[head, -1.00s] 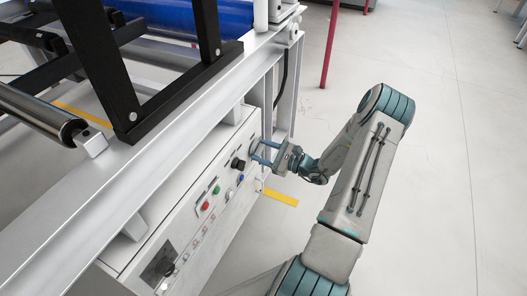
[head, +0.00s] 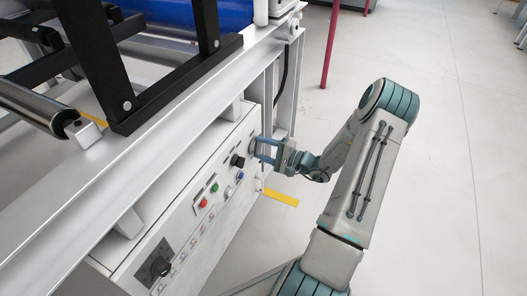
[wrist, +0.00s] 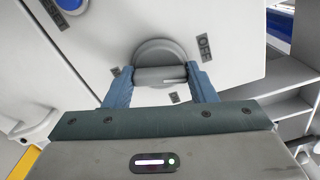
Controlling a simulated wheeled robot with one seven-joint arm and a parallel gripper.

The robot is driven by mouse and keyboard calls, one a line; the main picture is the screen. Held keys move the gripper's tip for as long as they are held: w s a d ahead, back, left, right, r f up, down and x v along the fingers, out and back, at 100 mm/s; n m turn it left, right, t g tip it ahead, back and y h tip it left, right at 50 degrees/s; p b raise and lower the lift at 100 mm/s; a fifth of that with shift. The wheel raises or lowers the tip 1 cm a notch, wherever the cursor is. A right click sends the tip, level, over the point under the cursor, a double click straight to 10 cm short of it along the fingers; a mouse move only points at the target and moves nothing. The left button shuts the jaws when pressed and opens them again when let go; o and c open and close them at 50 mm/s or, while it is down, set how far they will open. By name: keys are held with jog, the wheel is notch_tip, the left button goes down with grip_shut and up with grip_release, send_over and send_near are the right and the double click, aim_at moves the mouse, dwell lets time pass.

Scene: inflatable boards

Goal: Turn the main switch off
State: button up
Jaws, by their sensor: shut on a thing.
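The main switch (wrist: 160,55) is a round grey rotary knob with a raised bar handle, on the machine's light panel, in the wrist view. Its handle lies level across the picture. An OFF label (wrist: 205,47) is at its upper right, and two small labels sit near its lower edge. My gripper (wrist: 160,80) is shut on the handle, with one blue finger at each end. In the head view my gripper (head: 263,149) reaches the far end of the panel, and its fingers mostly hide the switch.
The control panel (head: 180,235) also has a black knob (head: 237,161), a green button (head: 214,187), a red button (head: 203,203) and a blue button (head: 240,176). The machine's metal beam (head: 150,140) runs above it. The floor (head: 450,160) to the right is clear.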

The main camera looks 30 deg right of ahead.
jog(key=shift+d+n+b, duration=0.15)
jog(key=shift+n+b, duration=0.65)
jog(key=shift+n, duration=0.8)
jog(key=o, duration=1)
jog(key=p+v, duration=0.3)
jog(key=v, duration=1)
jog(key=shift+s+d+p, duration=0.2)
jog(key=shift+s+p, duration=0.1)
jog(key=shift+p, duration=0.1)
